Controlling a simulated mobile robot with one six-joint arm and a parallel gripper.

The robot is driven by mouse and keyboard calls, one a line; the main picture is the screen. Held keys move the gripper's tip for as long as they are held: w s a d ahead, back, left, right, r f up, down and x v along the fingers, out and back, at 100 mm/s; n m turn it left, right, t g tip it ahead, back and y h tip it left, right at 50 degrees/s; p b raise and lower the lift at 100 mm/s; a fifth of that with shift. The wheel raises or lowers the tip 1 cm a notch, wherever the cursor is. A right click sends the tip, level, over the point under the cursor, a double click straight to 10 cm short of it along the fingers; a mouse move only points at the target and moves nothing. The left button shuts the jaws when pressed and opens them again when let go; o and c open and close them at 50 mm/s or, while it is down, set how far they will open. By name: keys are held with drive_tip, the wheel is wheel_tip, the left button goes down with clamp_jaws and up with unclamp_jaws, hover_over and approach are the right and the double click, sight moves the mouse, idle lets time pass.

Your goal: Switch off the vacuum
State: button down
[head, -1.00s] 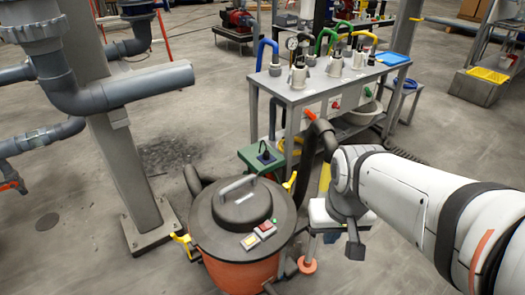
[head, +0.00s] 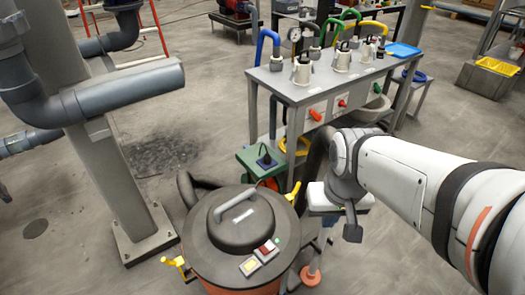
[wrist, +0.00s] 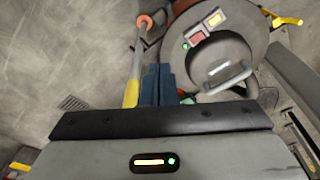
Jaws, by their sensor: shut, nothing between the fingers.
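The vacuum (head: 205,268) is a round drum with a dark lid, a grey handle and an orange body, at the lower middle of the head view. A red switch (head: 268,247) and a lit yellow label or button (head: 249,266) sit on its lid, with a small green light beside the red one. In the wrist view the red switch (wrist: 197,37) and a glowing green light (wrist: 185,46) show at the upper right. My gripper (wrist: 158,68) is shut and empty. Its fingertips are apart from the vacuum, left of the lid in the wrist view. The fingers are not clear in the head view.
A wand (wrist: 141,45) with an orange end stands close to my fingers. A grey bench (head: 300,88) with pumps and hoses stands behind the vacuum. A grey column (head: 115,190) with pipes is on the left. Yellow clips (head: 174,263) stick out from the drum.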

drive_tip(key=m+g+y+b, duration=0.3)
drive_tip(key=m+g+b, duration=0.15)
drive_tip(key=m, duration=2.45)
hover_over(267, 251)
drive_tip(key=w+d, duration=0.3)
drive_tip(key=d, duration=0.2)
wheel_tip(267, 251, down, 18)
drive_tip(key=b+x, duration=0.2)
drive_tip(key=x, duration=0.2)
drive_tip(key=b+x, duration=0.1)
drive_tip(key=x, duration=0.4)
drive_tip(key=b+x, duration=0.2)
drive_tip(key=x, duration=0.3)
drive_tip(key=shift+w+a+b, duration=0.3)
drive_tip(key=shift+w+a, duration=0.05)
drive_tip(key=shift+d, duration=0.1)
